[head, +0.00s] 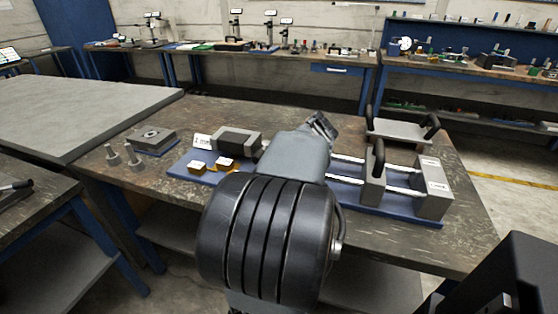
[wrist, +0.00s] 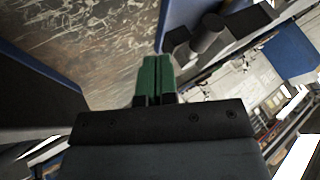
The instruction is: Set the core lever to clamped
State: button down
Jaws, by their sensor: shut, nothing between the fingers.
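The bench fixture has a blue base plate (head: 393,211), grey blocks, and bright rods, and lies partly behind my arm in the head view. A black upright handle (head: 379,158) stands on its sliding grey block (head: 374,187). I cannot tell which part is the core lever; it may be hidden by my arm. In the wrist view my gripper (wrist: 157,60) is shut and empty, its green fingertips together. A dark rounded bar (wrist: 207,38) shows just right of the fingertips; I cannot tell whether they touch. In the head view the fingers are hidden.
A grey tray with black handles (head: 398,130) stands at the back right of the bench. Small pegs (head: 134,157) and a grey block on a plate (head: 152,139) stand at the left. The bench's back middle is clear.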

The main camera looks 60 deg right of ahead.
jog(key=v, duration=0.7)
jog(key=shift+a+r+p, duration=0.2)
jog(key=shift+a+p, duration=0.05)
jog(key=shift+p, duration=0.15)
jog(key=w+a+f+n+g+y+p, duration=0.15)
jog(key=w+a+g+p, duration=0.25)
jog(key=a+p, duration=0.55)
jog(key=w+a+r+n+p, duration=0.1)
jog(key=a+r+n+p, duration=0.1)
jog(key=a, duration=0.5)
jog(key=w+a+r+n+p, duration=0.1)
jog(key=a+r+n+p, duration=0.1)
jog(key=a+n, duration=0.3)
jog(key=w+a+r+n+y+p, duration=0.1)
jog(key=a+r+n+p, duration=0.1)
jog(key=a, duration=0.9)
jog(key=shift+a+r+n+p, duration=0.2)
jog(key=shift+r+n+p, duration=0.3)
jog(key=shift+n, duration=0.45)
jog(key=shift+w+f, duration=0.1)
jog(key=shift+w, duration=0.05)
